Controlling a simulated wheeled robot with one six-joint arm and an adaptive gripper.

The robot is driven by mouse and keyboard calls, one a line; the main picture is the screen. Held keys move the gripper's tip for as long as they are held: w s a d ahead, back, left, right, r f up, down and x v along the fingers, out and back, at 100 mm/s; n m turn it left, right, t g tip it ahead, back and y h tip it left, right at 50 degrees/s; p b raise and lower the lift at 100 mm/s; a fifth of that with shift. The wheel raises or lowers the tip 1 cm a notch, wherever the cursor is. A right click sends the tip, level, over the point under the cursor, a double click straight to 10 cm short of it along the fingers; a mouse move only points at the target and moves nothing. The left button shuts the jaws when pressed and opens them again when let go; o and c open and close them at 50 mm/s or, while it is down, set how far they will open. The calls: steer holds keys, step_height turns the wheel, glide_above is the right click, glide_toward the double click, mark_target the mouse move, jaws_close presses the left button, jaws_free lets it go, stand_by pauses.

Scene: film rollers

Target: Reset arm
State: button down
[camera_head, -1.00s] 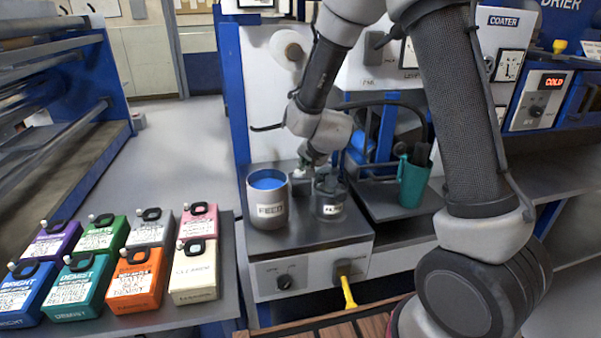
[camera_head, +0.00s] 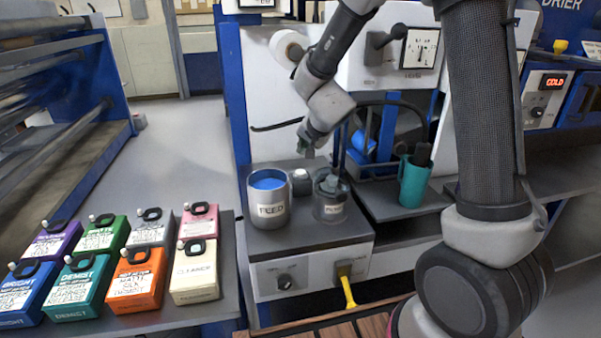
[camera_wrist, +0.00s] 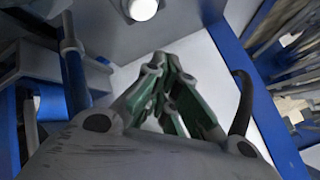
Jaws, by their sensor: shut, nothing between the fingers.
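My gripper (camera_head: 304,148) hangs in the air above the bench with the pots, pointing down. In the wrist view its green-grey fingers (camera_wrist: 168,72) come together, shut with nothing between them. Below it, a small white-topped object (camera_head: 301,180) stands on the bench between the FEED pot (camera_head: 271,210) and a second grey pot (camera_head: 330,208). A round white thing (camera_wrist: 143,9) shows at the top of the wrist view. My gripper touches none of these.
A teal mug (camera_head: 411,183) with dark items stands on the right tray. Several coloured containers, such as the orange one (camera_head: 136,282), stand on the left bench (camera_head: 228,280). A black curved rod (camera_head: 278,125) and a machine panel (camera_head: 375,70) are close to the arm.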

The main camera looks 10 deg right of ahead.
steer(key=s+d+r+n+g+y, duration=0.1)
steer(key=s+d+r+n+y, duration=0.15)
steer(key=s+r, duration=0.4)
steer(key=s+d+r+n+g+y, duration=0.1)
steer(key=s+d+r+n, duration=0.15)
steer(key=s+r, duration=0.45)
steer(key=s+d+n+g+h, duration=0.1)
steer(key=s+d, duration=0.4)
steer(key=s, duration=0.6)
steer(key=s+d+n+g+h, duration=0.2)
steer(key=s+d, duration=0.3)
steer(key=s, duration=0.6)
steer(key=shift+d+f+h, duration=0.2)
steer(key=shift+d+h, duration=0.2)
steer(key=shift+h, duration=0.25)
